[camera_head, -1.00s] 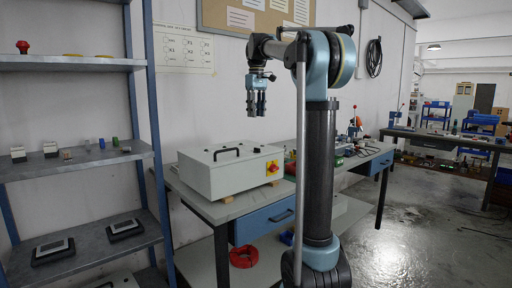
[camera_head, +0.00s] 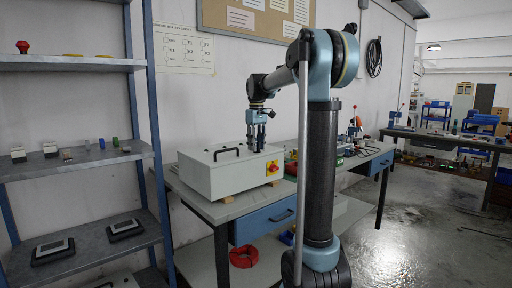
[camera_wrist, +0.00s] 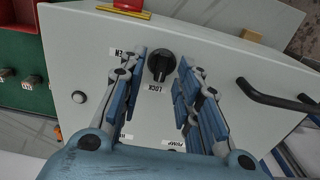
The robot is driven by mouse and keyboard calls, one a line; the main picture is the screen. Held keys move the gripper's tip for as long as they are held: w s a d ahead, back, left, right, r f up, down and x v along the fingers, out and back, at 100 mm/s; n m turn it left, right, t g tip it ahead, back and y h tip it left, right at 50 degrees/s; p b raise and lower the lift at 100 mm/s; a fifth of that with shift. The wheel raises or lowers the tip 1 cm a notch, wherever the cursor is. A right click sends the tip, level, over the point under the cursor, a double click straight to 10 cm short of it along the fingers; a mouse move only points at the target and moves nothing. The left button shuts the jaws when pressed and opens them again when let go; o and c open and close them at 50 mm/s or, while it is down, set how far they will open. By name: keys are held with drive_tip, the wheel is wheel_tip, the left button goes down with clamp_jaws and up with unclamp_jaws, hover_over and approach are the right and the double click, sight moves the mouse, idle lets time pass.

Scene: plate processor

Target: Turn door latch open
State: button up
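The door latch looks to be the black round knob (camera_wrist: 161,65) on the light grey box's panel, with a "LOCK" label beside it in the wrist view. My gripper (camera_wrist: 160,75) points down at this panel with its blue fingers apart, one on each side of the knob. Nothing is held between them. Whether the fingers touch the knob cannot be told. In the head view my gripper (camera_head: 257,148) is low over the grey box (camera_head: 225,178) on the workbench, and the knob cannot be made out there.
A black handle (camera_wrist: 275,97) stands out from the panel on the right in the wrist view. A red and yellow switch (camera_head: 272,168) is on the box's side. Shelves (camera_head: 75,163) stand at the left.

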drive_tip(key=shift+f, duration=0.1)
clamp_jaws()
drive_tip(key=shift+m, duration=0.3)
drive_tip(key=m, duration=0.3)
drive_tip(key=shift+d, duration=0.1)
drive_tip(key=m, duration=0.5)
drive_tip(key=shift+d, duration=0.1)
drive_tip(key=m, duration=0.4)
drive_tip(key=shift+d, duration=0.1)
drive_tip(key=m, duration=0.5)
drive_tip(key=shift+m, duration=0.3)
